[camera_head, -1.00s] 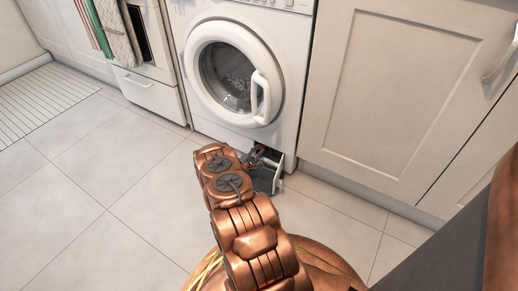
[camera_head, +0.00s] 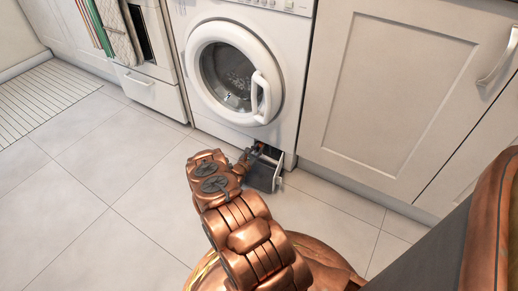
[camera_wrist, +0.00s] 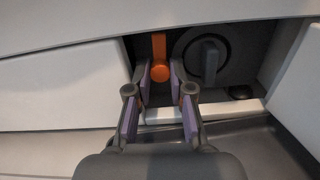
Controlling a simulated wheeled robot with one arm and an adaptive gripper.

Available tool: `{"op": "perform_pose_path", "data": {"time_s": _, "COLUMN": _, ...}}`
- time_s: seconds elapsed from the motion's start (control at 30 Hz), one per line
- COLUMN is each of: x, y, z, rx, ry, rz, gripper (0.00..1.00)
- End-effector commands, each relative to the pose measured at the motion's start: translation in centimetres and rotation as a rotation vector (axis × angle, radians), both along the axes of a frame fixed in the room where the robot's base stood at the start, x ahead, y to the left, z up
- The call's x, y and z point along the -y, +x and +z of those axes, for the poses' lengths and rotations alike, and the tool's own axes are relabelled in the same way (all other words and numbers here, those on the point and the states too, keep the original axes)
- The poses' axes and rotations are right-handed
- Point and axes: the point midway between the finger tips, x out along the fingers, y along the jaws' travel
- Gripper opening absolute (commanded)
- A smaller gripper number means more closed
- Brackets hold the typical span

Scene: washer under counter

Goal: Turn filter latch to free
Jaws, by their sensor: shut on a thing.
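The orange filter latch (camera_wrist: 159,62) hangs straight down with its round end low, inside the dark recess at the foot of the washer. My gripper (camera_wrist: 160,80) reaches in from the front, with its two purple-padded fingers on either side of the latch's round end, shut on it. The exact contact is hard to see. The round dark filter cap (camera_wrist: 209,60) with its upright grip sits just right of the latch. In the head view, my gripper (camera_head: 251,156) is small at the recess below the white washer (camera_head: 238,120).
A grey flap (camera_head: 264,177) juts out open below the recess. The washer's round door (camera_head: 234,76) is closed above. A cabinet (camera_head: 390,85) stands right and an oven (camera_head: 148,85) left. The tiled floor (camera_head: 110,175) in front is clear.

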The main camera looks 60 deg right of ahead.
Motion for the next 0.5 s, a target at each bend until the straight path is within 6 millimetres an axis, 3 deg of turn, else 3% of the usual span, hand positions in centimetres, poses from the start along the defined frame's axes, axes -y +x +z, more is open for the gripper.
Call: {"op": "perform_pose_path", "data": {"time_s": 0.5, "x": 0.00, "y": 0.02, "z": -0.05, "rx": -0.106, "ry": -0.004, "rz": 0.001, "gripper": 0.00}}
